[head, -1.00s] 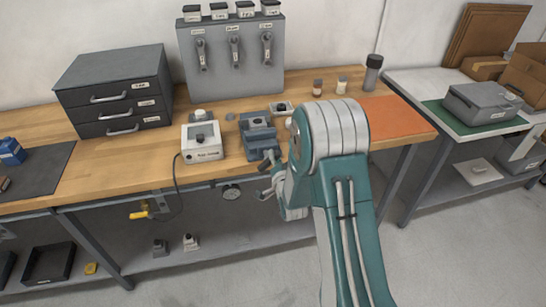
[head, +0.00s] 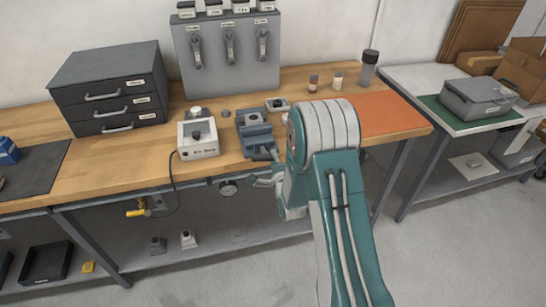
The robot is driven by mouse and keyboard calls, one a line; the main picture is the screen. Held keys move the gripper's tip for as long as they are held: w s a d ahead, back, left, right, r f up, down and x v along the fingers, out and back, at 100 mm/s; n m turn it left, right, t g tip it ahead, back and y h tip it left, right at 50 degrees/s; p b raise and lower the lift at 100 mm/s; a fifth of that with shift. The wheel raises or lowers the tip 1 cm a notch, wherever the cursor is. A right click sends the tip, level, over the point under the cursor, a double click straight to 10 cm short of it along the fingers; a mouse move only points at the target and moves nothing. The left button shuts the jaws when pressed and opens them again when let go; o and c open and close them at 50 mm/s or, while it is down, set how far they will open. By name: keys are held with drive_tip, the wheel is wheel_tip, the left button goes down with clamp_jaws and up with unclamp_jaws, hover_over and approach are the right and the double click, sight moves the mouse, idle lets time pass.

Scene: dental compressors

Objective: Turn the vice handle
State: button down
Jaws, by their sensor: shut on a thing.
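The blue-grey vice (head: 254,127) stands at the front edge of the wooden bench in the head view, left of my arm. Its screw end and handle (head: 263,154) point out over the edge toward me. My gripper (head: 262,178) is small in view, just in front of and below the screw end. It is shut on the vice handle, though my arm and the fingers hide most of the grip.
A white box with a dark knob (head: 198,139) stands left of the vice, its cable hanging over the edge. A gauge (head: 228,188) and a yellow-handled valve (head: 138,209) sit below the bench top. An orange mat (head: 392,115) lies to the right.

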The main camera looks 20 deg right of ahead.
drive_tip(key=shift+s+f+m, duration=0.1)
drive_tip(key=shift+f+m, duration=0.4)
drive_tip(key=shift+m, duration=0.7)
drive_tip(key=shift+f, duration=0.1)
drive_tip(key=c, duration=0.5)
unclamp_jaws()
drive_tip(key=shift+s, duration=0.15)
drive_tip(key=s, duration=1.1)
drive_tip(key=shift+s, duration=0.25)
